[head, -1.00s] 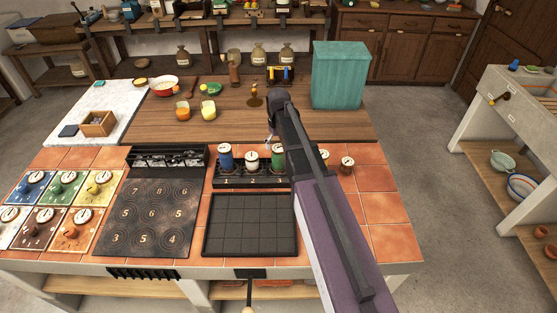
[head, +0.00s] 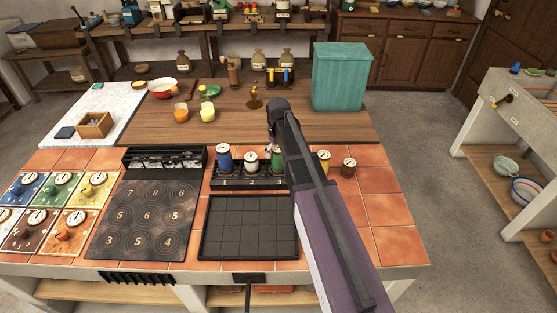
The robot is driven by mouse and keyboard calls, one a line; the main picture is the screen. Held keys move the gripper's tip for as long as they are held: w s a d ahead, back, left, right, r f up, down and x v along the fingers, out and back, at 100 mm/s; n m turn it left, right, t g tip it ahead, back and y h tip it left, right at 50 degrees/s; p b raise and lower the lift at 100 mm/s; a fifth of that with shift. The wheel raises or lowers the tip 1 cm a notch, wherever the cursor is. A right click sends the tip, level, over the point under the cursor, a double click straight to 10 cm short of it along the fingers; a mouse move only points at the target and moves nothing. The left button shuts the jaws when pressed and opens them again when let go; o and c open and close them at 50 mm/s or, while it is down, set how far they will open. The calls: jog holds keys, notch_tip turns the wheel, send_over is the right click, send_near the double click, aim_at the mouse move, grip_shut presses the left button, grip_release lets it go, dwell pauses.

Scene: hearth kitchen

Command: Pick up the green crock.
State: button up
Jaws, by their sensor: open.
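The green crock (head: 277,160) stands upright in the dark numbered rack (head: 232,183) on the tiled counter, with a pale dial-like lid. My arm covers its right side. A white crock (head: 251,163) and a blue crock (head: 224,160) stand to its left in the same rack. My gripper (head: 271,134) is at the far end of my arm, just above and behind the green crock in the picture. It is open and appears empty; its fingers are small and mostly hidden by the arm. I cannot tell the gap to the crock.
A black gridded tray (head: 249,228) lies in front of the rack. Tiles at the right are clear.

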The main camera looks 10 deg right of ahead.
jog(key=c, duration=1.2)
jog(key=shift+r, duration=0.1)
notch_tip(320, 180, up, 2)
jog(key=p, duration=0.2)
jog(key=shift+r+p, duration=0.25)
jog(key=shift+p, duration=0.15)
jog(key=shift+s+r+p, duration=0.45)
jog(key=shift+r+p, duration=0.1)
jog(key=shift+r, duration=0.05)
jog(key=s+a+r+p, duration=0.1)
jog(key=s, duration=1.4)
jog(key=shift+a, duration=0.35)
